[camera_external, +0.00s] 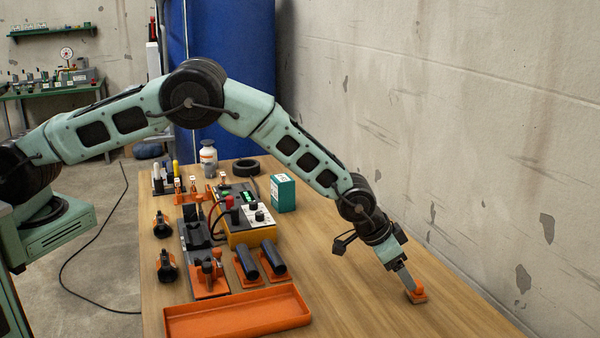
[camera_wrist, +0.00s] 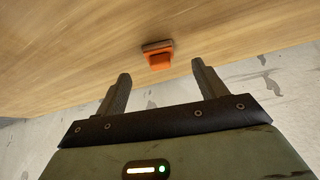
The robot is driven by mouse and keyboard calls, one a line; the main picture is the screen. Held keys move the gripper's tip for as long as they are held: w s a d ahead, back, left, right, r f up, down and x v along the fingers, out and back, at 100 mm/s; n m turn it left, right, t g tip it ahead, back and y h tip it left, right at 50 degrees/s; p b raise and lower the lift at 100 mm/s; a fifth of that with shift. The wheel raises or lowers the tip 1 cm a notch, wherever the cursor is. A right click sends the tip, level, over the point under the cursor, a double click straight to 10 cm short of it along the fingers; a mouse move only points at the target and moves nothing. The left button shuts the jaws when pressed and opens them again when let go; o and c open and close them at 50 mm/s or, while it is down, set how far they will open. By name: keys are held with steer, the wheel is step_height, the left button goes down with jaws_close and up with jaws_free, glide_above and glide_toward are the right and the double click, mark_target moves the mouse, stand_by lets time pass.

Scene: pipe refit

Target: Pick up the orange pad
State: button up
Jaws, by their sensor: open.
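The orange pad (camera_external: 417,291) lies on the wooden table near its right edge, by the wall. It looks like a small orange block with a darker layer along one side in the wrist view (camera_wrist: 158,58). My gripper (camera_external: 408,283) reaches down to the pad in the external view. In the wrist view my gripper (camera_wrist: 160,78) is open, with its two fingers apart and nothing between them. The pad shows just past the fingertips, in line with the gap. I cannot tell whether a fingertip touches it.
A shallow orange tray (camera_external: 238,329) lies at the table's front. Left of my gripper stand two dark pipes (camera_external: 272,258) on orange holders, a yellow meter box (camera_external: 250,236) and a teal box (camera_external: 283,193). The wall (camera_external: 470,130) runs close along the right.

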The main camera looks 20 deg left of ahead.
steer(key=shift+d+p+x, duration=0.2)
steer(key=shift+p+x, duration=0.55)
steer(key=shift+x, duration=2.4)
steer(key=shift+r, duration=0.1)
steer(key=c, duration=1.1)
